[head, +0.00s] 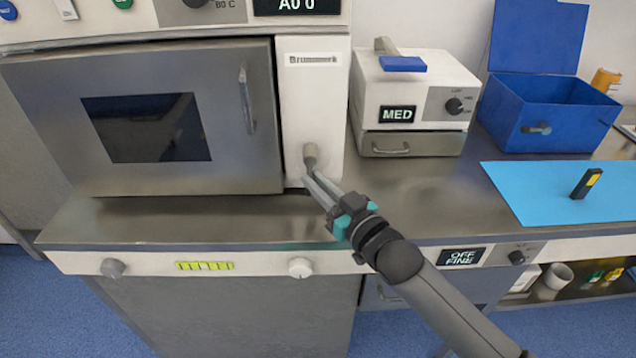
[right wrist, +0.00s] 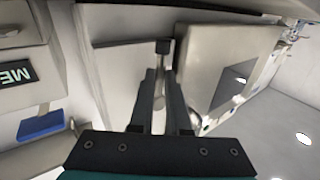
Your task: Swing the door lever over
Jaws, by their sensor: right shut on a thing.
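The door lever (head: 310,153) is a short grey-beige knob-like piece on the white panel right of the steel oven door (head: 235,165). It points roughly upward in the head view. My right gripper (head: 312,180) reaches it from the lower right, its fingers shut on its lower part. In the right wrist view the lever's dark end (right wrist: 162,46) shows at the fingertips (right wrist: 163,70); the fingers hide part of it. The door has a dark window and an upright bar handle (head: 246,100). I cannot tell whether the door is latched. My left gripper is not in view.
A white MED unit (head: 415,85) with a drawer stands right of the oven. Farther right are an open blue box (head: 560,125) and a blue mat (head: 530,195) with a small black object (head: 586,184). The steel counter (head: 190,220) before the oven is clear.

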